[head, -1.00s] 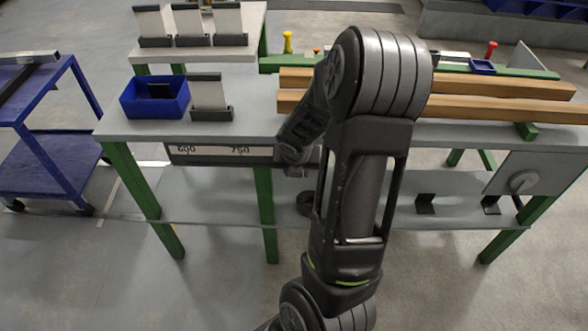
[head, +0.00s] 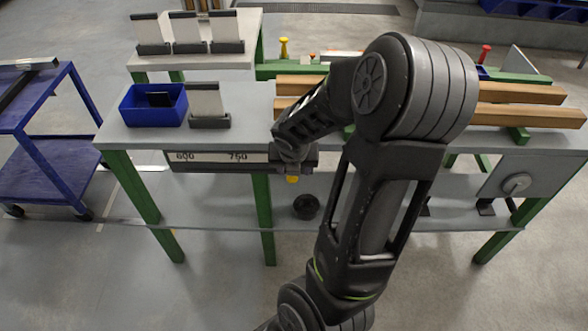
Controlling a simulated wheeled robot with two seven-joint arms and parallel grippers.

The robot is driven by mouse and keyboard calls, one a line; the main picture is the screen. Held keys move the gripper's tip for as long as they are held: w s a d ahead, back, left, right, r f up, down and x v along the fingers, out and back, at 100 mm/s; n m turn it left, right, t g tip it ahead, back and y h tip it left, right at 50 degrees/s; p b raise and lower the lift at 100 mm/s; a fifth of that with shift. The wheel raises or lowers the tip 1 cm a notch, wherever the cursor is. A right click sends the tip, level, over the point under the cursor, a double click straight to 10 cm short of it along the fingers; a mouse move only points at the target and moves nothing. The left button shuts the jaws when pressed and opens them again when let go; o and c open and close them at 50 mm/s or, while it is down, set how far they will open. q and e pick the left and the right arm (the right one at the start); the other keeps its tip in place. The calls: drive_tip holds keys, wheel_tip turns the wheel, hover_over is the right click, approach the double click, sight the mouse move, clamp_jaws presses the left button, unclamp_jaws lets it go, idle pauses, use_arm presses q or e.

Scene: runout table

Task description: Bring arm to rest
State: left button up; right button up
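One dark grey arm of mine, which looks like the right one, rises from the bottom middle to a large elbow on the right. Its forearm reaches down to the left. Its gripper (head: 293,163) is small and dark in front of the table's front rail. The fingers are too unclear to tell whether they are open or shut. A small yellow thing (head: 292,179) shows just below it; I cannot tell whether it is held. My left gripper is not in view.
The runout table (head: 250,100) carries wooden beams (head: 530,93), a blue bin (head: 153,106), a card holder (head: 209,121), a yellow-topped pin (head: 284,47) and a red-topped pin (head: 485,54). A scale rail (head: 215,158) runs along its front. A blue cart (head: 55,165) stands left. Floor between is clear.

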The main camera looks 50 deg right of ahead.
drive_tip(key=shift+s+a+r, duration=0.15)
drive_tip(key=shift+a+r, duration=0.05)
drive_tip(key=shift+r, duration=0.3)
idle(0.3)
drive_tip(key=w+a+f+m+t+y, duration=0.1)
drive_tip(key=w+a+f+m+y, duration=0.3)
drive_tip(key=a+m, duration=0.65)
drive_tip(key=w+a+f+m+t+y, duration=0.15)
drive_tip(key=w+a+f+m, duration=0.4)
drive_tip(key=a+m, duration=0.55)
drive_tip(key=s+a+f+m+g, duration=0.1)
drive_tip(key=s+a+f, duration=0.2)
drive_tip(key=a, duration=0.4)
drive_tip(key=s+a+f+m+g+y+p, duration=0.1)
drive_tip(key=s+a+f+m+g, duration=0.1)
drive_tip(key=s+a+f, duration=0.2)
drive_tip(key=s+a+f+m+g+y+p, duration=0.1)
drive_tip(key=s+a+f+m, duration=0.1)
drive_tip(key=s+a+f, duration=0.2)
drive_tip(key=s+a, duration=0.3)
drive_tip(key=a, duration=0.3)
drive_tip(key=shift+s+f, duration=0.25)
